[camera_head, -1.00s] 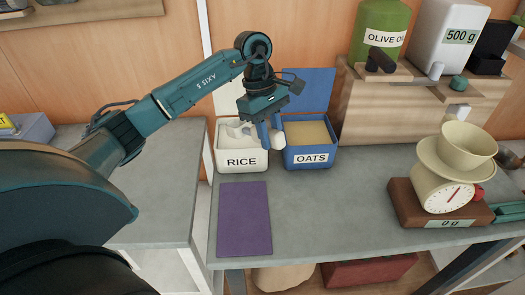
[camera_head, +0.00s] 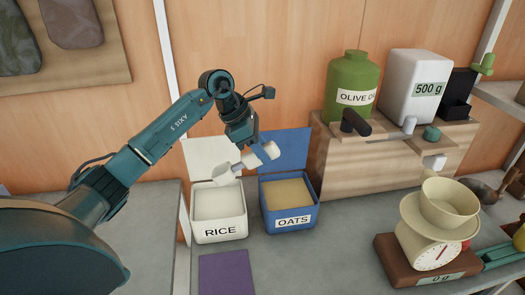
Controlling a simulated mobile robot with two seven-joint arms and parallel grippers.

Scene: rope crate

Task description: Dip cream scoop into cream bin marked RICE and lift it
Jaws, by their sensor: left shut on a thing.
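My left gripper (camera_head: 262,153) is shut on the handle of the cream scoop (camera_head: 229,172). It holds the scoop tilted in the air, above and between the two bins, with its head toward the left. The cream bin marked RICE (camera_head: 219,230) stands open on the counter below the scoop head, its lid raised behind it. Pale contents show inside it. I cannot tell what the scoop holds. My right gripper is not in view.
A blue bin marked OATS (camera_head: 291,222) stands to the right of the RICE bin. A purple mat (camera_head: 227,272) lies in front. A wooden dispenser stand (camera_head: 350,165) is at the back right. A scale (camera_head: 428,250) with a cream bowl (camera_head: 449,202) stands at right.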

